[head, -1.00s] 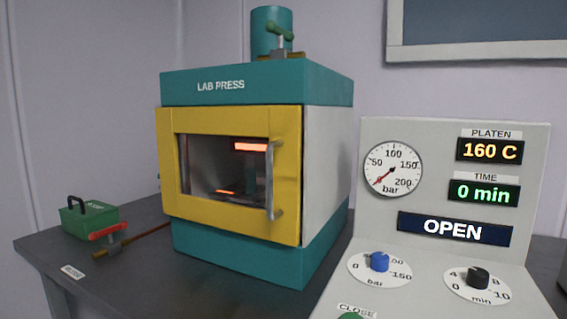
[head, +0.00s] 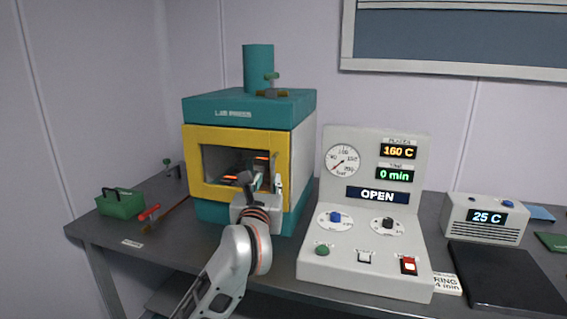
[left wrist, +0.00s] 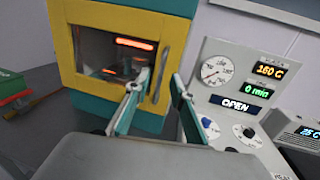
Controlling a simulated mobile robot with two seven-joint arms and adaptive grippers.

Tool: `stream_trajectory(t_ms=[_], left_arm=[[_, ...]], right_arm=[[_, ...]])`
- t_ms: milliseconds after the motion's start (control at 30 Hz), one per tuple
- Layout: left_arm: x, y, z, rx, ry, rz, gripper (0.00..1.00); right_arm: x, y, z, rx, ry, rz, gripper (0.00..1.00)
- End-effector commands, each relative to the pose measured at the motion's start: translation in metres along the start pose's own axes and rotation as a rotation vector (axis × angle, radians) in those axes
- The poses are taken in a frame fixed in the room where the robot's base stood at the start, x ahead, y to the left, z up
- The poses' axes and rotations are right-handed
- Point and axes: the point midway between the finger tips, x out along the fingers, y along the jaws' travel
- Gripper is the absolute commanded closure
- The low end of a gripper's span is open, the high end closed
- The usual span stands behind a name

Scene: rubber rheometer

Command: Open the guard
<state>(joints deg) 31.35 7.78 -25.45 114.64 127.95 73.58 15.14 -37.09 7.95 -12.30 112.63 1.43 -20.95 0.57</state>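The guard (head: 220,196) is a yellow frame with a window on the front of the teal lab press (head: 250,106). It is shut. It also shows in the left wrist view (left wrist: 100,98). Its upright metal handle (left wrist: 160,72) is on the guard's right side; in the head view my gripper partly covers it. My left gripper (head: 267,184) is in front of the guard's right side. In the left wrist view its two fingers (left wrist: 156,100) are apart, with the handle beyond and between them, and nothing is held. My right gripper is not in view.
The control panel (head: 370,265) stands right of the press, its display reading OPEN and 160 C. A green box (head: 121,206) and a red-handled tool (head: 150,212) lie at left. A 25 C display unit (head: 486,220) and a dark plate (head: 505,278) are at right.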

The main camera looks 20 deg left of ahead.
Motion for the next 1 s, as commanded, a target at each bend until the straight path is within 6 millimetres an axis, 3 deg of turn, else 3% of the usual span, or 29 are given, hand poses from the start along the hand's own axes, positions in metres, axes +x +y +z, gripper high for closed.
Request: stream_trajectory(t_ms=[167,600,1000], left_arm=[[0.013,-0.002,-0.001,-0.014,0.017,-0.007,0.76],[0.072,-0.002,-0.002,-0.011,0.015,-0.007,0.76],[0.080,-0.002,-0.002,-0.013,0.014,-0.007,0.76]], right_arm=[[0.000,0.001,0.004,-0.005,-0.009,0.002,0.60],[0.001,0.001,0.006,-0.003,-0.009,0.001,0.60],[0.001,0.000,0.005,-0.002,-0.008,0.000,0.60]])
